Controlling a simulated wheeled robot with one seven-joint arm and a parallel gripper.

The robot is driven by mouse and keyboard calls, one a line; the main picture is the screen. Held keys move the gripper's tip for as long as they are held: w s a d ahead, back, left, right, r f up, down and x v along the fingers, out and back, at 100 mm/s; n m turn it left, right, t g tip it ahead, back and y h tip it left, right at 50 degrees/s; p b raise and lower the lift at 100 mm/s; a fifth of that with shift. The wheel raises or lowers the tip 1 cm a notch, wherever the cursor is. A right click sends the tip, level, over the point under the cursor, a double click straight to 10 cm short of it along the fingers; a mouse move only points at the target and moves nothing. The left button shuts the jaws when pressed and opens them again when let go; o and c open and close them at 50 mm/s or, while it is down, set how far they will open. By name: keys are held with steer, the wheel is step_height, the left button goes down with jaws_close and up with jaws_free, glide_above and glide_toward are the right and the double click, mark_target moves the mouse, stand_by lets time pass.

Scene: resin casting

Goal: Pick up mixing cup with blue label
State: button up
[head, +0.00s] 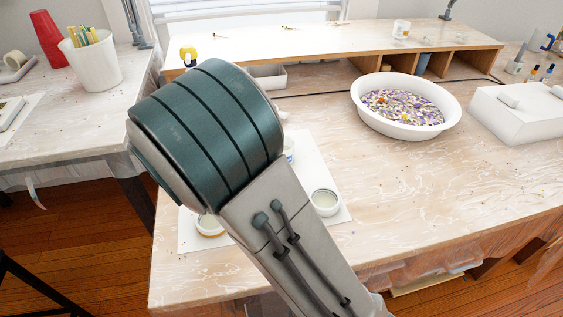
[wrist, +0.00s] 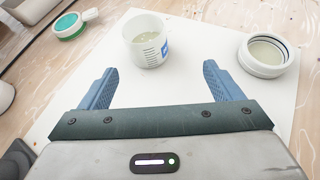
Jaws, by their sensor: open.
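The mixing cup with a blue label (wrist: 146,42) stands upright on a white sheet in the wrist view, ahead of my gripper. It is white with dark measuring lines, and the blue label shows on its right side. My gripper (wrist: 158,82) is open and empty, its two blue fingers spread wide with the cup beyond and between them. My gripper is hidden there.
A second white cup with a dark ring (wrist: 264,54) stands to the right on the sheet (wrist: 210,30). A green-filled round piece with a handle (wrist: 70,24) lies at left. In the head view, a white basin of colourful bits (head: 363,112) and a white box (head: 520,118) stand right.

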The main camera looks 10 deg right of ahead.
steer(key=shift+w+a+f+n+t, duration=0.45)
steer(key=shift+w+a+n+t, duration=0.15)
steer(key=shift+a+n, duration=0.2)
steer(key=b+x, duration=0.1)
steer(key=x, duration=0.7)
steer(key=shift+w+d+r+b, duration=0.1)
steer(key=shift+w+d+b, duration=0.1)
steer(key=shift+b, duration=0.2)
steer(key=b+x, duration=0.1)
steer(key=x, duration=0.4)
steer(key=shift+s+d, duration=0.15)
steer(key=c, duration=1.1)
